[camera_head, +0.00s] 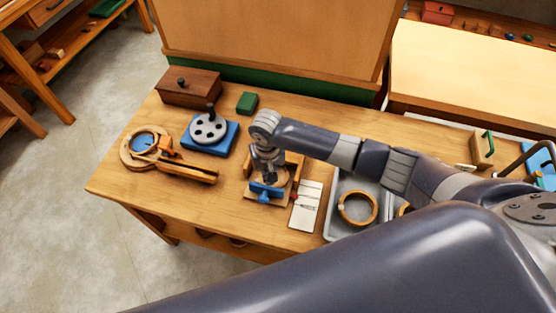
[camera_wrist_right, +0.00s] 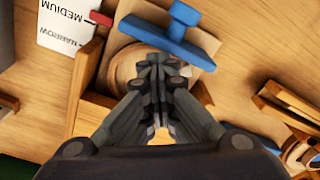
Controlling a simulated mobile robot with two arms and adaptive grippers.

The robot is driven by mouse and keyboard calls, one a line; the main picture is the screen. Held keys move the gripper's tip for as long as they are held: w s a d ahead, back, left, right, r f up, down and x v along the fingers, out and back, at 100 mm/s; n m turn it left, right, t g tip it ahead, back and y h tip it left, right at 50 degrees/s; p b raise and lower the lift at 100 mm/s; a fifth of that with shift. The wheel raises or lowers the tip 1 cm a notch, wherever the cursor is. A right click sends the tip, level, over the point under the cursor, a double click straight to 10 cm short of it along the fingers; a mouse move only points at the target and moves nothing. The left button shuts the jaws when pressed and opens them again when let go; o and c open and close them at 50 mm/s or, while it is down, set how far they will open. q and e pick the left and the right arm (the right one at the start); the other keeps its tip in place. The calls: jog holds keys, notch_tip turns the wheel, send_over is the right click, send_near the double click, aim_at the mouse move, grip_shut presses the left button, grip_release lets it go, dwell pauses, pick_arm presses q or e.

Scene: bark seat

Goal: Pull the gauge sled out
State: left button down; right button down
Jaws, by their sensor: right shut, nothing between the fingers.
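A wooden fixture with upright side pieces (camera_head: 297,166) stands near the table's front edge. I take its sliding part with the blue T-shaped handle (camera_head: 266,190) to be the gauge sled; the handle faces the front edge. In the right wrist view the blue handle (camera_wrist_right: 172,32) lies just beyond my fingertips, beside a round wooden piece. My right gripper (camera_wrist_right: 158,62) is shut and empty, pointing down over the fixture; in the head view it (camera_head: 266,165) partly hides the fixture. I cannot tell whether it touches anything. My left gripper is not in view.
A card (camera_head: 305,206) marked medium and narrow lies right of the fixture, near a red tip. Farther right is a grey tray (camera_head: 345,228) with a wooden ring (camera_head: 358,207). Left stand a blue-based disc device (camera_head: 209,134), a wooden clamp (camera_head: 185,168) and a brown box (camera_head: 189,88).

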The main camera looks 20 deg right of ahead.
aim_at(263, 198)
jog(key=shift+s+a+f+p, duration=0.55)
jog(key=shift+s+p, duration=0.2)
jog(key=shift+s, duration=0.55)
jog(key=shift+s+a+f+p, duration=0.4)
jog(key=shift+s+a+p, duration=0.3)
jog(key=shift+s, duration=0.6)
jog(key=shift+s+a+f+p, duration=0.55)
jog(key=shift+s+p, duration=0.2)
jog(key=shift+s, duration=0.55)
jog(key=shift+w+r+p, duration=0.3)
jog(key=shift+r+p, duration=0.5)
jog(key=shift+p, duration=0.15)
jog(key=shift+w+r+g+p, duration=0.3)
jog(key=shift+w+r+p, duration=0.4)
jog(key=shift+p, duration=0.25)
jog(key=shift+w+r+p, duration=0.25)
jog(key=shift+r+p, duration=0.4)
jog(key=shift+r, duration=0.15)
jog(key=shift+w+d+r, duration=0.1)
jog(key=shift+r, duration=0.55)
jog(key=shift+w+d+r, duration=0.1)
jog(key=shift+r, duration=0.55)
jog(key=shift+s, duration=0.1)
